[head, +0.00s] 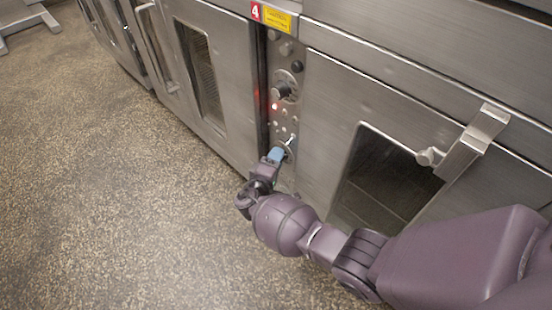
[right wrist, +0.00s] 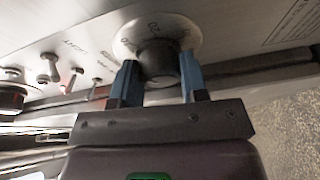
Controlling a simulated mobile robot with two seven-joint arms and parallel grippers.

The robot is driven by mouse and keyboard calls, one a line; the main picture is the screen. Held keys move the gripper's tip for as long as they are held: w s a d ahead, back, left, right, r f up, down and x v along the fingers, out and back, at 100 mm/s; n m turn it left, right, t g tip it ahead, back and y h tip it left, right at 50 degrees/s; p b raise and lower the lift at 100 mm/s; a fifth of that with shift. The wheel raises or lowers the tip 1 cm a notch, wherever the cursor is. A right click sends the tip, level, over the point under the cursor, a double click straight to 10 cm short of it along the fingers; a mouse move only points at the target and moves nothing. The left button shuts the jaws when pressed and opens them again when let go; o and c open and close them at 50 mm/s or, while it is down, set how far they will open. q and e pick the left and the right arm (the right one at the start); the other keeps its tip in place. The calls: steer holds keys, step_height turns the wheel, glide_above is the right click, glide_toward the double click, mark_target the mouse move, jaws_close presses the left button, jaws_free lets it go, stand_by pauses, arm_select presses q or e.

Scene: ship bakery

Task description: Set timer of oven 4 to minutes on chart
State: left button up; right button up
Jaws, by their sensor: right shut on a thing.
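Oven 4 carries a red number label (head: 255,11) above its narrow steel control panel (head: 287,110) in the head view. The timer knob (right wrist: 158,62) is black and sits on a pale round dial plate (right wrist: 183,36) with printed numbers, only partly readable. My right gripper (head: 278,153) reaches the low end of the panel. In the right wrist view its blue fingers (right wrist: 158,78) stand on either side of the timer knob, shut on it. The knob's pointer and exact setting are hidden. My left gripper is not in view. No chart shows.
Another black knob (head: 282,91) and a lit red lamp (head: 275,106) sit higher on the panel. An oven door with a window (head: 385,180) and a protruding handle (head: 474,142) is to the right. The speckled floor (head: 100,190) at left is clear.

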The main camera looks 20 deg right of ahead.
steer(key=o, duration=0.8)
steer(key=shift+f, duration=0.15)
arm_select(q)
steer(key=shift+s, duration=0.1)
arm_select(e)
steer(key=shift+o, duration=0.4)
steer(key=shift+a, duration=0.1)
arm_select(q)
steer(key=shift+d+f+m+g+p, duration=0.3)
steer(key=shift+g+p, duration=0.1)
steer(key=shift+p, duration=0.35)
arm_select(e)
steer(key=v, duration=1)
steer(key=shift+s+a, duration=0.15)
steer(key=shift+s, duration=0.15)
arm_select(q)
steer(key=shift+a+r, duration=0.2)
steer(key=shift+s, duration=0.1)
arm_select(e)
steer(key=shift+s, duration=0.1)
